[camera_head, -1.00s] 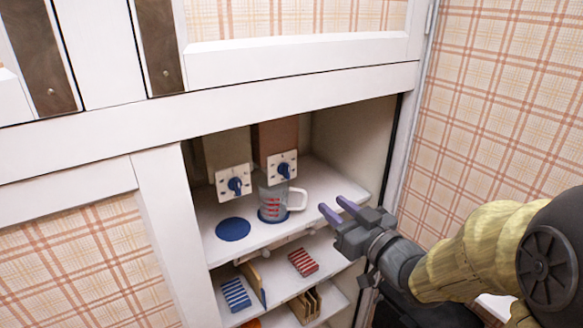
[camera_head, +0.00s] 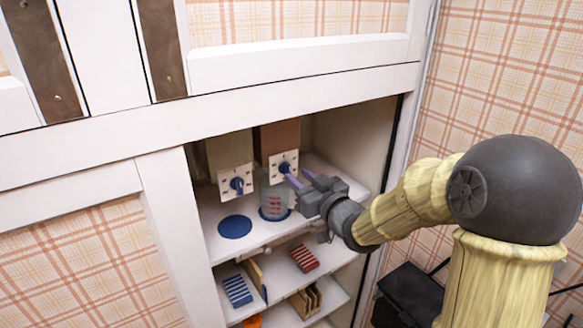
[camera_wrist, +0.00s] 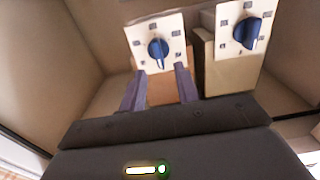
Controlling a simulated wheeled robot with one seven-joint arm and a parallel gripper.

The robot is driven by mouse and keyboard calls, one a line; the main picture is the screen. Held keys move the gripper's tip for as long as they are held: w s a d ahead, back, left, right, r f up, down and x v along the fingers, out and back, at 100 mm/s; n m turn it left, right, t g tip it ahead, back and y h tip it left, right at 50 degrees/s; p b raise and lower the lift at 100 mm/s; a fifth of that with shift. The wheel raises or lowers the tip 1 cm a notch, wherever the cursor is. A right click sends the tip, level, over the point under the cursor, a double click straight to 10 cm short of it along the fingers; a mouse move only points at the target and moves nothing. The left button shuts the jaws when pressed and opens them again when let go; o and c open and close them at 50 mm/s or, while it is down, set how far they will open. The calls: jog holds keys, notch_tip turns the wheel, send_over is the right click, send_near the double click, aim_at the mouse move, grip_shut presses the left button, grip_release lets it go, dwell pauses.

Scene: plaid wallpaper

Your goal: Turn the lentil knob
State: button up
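Two dispensers stand in the open cabinet, each with a white dial plate and a blue knob. The right knob (camera_head: 284,167) is on the brown dispenser (camera_head: 277,137); the left knob (camera_head: 237,184) is on the beige one (camera_head: 229,150). I cannot read which is lentil. My gripper (camera_head: 298,178) is open and empty, pointing at the right knob. In the wrist view, which looks turned over, the brown dispenser's knob (camera_wrist: 158,48) shows just beyond and between my fingertips (camera_wrist: 157,72), apparently not gripped. The other knob (camera_wrist: 247,33) is at the right there.
A clear measuring cup (camera_head: 274,203) with red marks stands under the right dispenser, partly behind my gripper. A blue disc (camera_head: 235,227) is empty under the left one. Lower shelves hold a red striped box (camera_head: 304,258) and a blue striped box (camera_head: 238,291). The cabinet's right wall is close.

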aim_at(290, 169)
jog(key=x, duration=0.4)
jog(key=shift+w+a+p, duration=0.15)
jog(key=shift+w+p, duration=0.1)
jog(key=shift+p, duration=0.15)
grip_shut()
